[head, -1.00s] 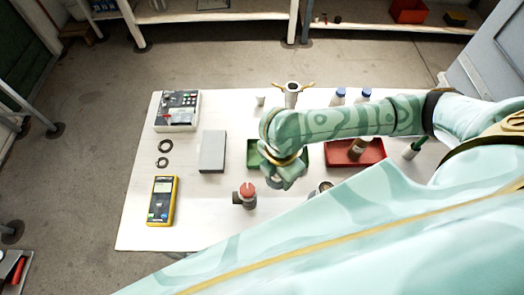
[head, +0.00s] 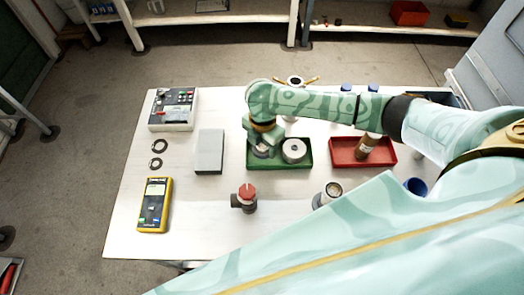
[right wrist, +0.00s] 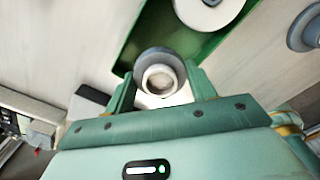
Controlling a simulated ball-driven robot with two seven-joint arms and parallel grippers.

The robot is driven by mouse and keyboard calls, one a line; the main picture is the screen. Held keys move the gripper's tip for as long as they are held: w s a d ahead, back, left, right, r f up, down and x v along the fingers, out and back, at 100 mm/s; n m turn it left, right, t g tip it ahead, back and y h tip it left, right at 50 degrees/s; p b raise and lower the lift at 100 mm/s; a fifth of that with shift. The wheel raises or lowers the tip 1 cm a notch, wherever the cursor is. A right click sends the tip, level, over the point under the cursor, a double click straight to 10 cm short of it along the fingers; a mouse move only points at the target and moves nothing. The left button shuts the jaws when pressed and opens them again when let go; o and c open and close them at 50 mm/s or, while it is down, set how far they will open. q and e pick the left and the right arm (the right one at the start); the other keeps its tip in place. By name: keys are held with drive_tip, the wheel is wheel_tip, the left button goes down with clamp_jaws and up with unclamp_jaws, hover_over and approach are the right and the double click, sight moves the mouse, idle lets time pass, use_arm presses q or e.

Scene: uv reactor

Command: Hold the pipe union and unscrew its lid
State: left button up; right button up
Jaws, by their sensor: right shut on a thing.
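My right gripper (head: 261,148) is over the left part of the green tray (head: 283,166). In the right wrist view its fingers (right wrist: 160,88) are shut on a grey round piece (right wrist: 149,60) with a pale, ring-shaped middle. It looks like the pipe union or its lid; I cannot tell which, nor whether it touches the tray. A grey cylindrical fitting (head: 328,193) with a beige round top lies tilted on the table, right of the tray. A grey fitting with a red top (head: 246,193) stands in front of the tray. My left gripper is not in view.
A white-grey roll (head: 294,149) sits in the green tray's right part. A red tray (head: 386,157) holds a brown bottle (head: 361,148). A grey box (head: 209,152), a yellow meter (head: 154,205) and two black rings stand at left.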

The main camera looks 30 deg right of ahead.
sight(263, 145)
drive_tip(key=shift+w+f, duration=0.25)
drive_tip(key=shift+f, duration=0.05)
wheel_tip(263, 145, down, 3)
drive_tip(key=shift+r+b, duration=0.1)
drive_tip(key=shift+b, duration=0.65)
drive_tip(key=shift+f, duration=0.25)
drive_tip(key=o, duration=1.1)
wheel_tip(263, 145, up, 12)
drive_tip(key=p, duration=0.4)
drive_tip(key=shift+r+p, duration=0.15)
drive_tip(key=shift+p, duration=0.15)
